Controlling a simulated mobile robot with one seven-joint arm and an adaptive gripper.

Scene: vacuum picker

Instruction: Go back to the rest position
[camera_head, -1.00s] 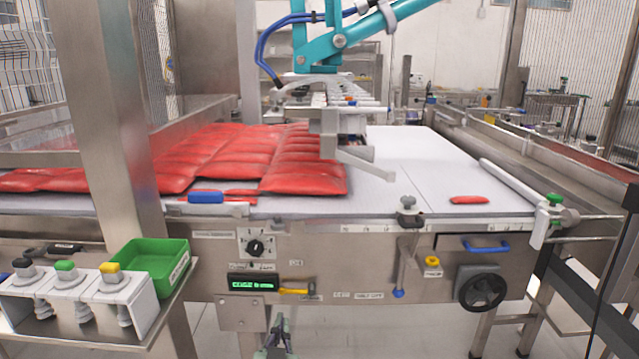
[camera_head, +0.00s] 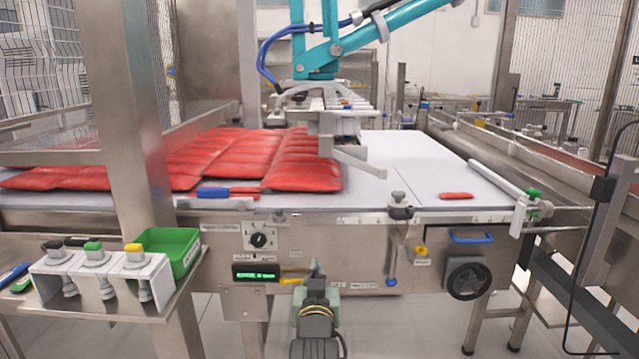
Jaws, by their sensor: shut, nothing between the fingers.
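My gripper (camera_head: 316,268) shows at the bottom middle of the head view, in front of the machine's steel front panel. It is seen from behind, with my wrist below it. Its fingers are shut and nothing shows in them. It is just right of a yellow handle (camera_head: 291,281) beside the green-lit display (camera_head: 256,273); whether it touches the handle cannot be told.
Red pouches (camera_head: 302,174) lie in rows on the white belt (camera_head: 405,181), under a teal picker arm (camera_head: 322,40). One small red piece (camera_head: 456,196) lies at right. A side shelf at left holds a green bin (camera_head: 168,250) and white-bracketed suction cups (camera_head: 98,275).

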